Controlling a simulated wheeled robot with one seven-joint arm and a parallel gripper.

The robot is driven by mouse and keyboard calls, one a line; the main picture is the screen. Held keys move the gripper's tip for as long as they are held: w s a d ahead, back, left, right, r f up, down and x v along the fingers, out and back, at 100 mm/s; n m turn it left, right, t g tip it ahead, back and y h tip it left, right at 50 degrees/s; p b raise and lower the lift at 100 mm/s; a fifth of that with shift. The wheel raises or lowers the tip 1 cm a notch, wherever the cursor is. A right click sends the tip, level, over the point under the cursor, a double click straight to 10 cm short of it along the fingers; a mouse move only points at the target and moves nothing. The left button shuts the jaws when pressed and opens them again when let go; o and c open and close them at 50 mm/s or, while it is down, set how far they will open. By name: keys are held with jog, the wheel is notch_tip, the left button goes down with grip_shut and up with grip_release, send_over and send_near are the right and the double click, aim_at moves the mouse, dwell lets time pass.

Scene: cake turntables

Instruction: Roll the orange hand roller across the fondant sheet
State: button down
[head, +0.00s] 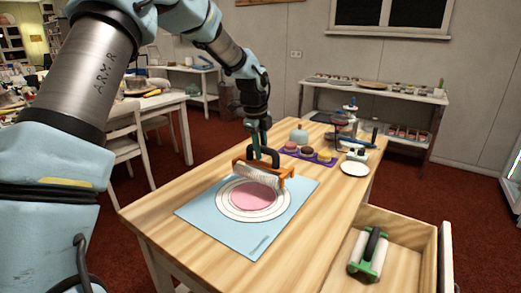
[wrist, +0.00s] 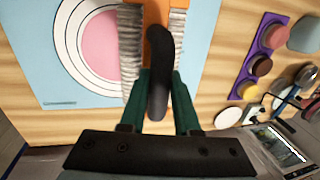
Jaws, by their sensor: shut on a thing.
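The orange hand roller (head: 287,172) has an orange frame, a black handle and a pale ridged cylinder. My gripper (head: 263,150) is shut on its handle from above; in the wrist view the dark green fingers sit on both sides of the black handle (wrist: 163,75). The fondant sheet (head: 254,196) is a flat pink disc inside white rings on a light blue mat (head: 222,233). It also shows at the upper left of the wrist view (wrist: 100,45). The roller is at the disc's far edge; I cannot tell whether it touches the sheet.
An open drawer (head: 398,263) at the front right holds a green-framed roller (head: 368,254). A purple tray (head: 308,155) with small round cakes lies behind the mat. A white plate (head: 354,169) is to its right. The wooden table (head: 160,215) is clear left of the mat.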

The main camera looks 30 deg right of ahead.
aim_at(253, 176)
jog(key=shift+s+a+f, duration=0.1)
jog(key=shift+s+a, duration=0.35)
jog(key=shift+a, duration=0.35)
jog(key=shift+s+a+f, duration=0.1)
jog(key=shift+s+a, duration=0.3)
jog(key=shift+a, duration=0.35)
jog(key=shift+s+a, duration=0.45)
jog(key=shift+a, duration=0.35)
jog(key=shift+f, duration=0.3)
jog(key=shift+f+b, duration=0.6)
jog(key=shift+f, duration=0.1)
jog(key=shift+f+b, duration=0.3)
jog(key=shift+f, duration=0.4)
jog(key=shift+f, duration=0.2)
jog(key=shift+f, duration=0.15)
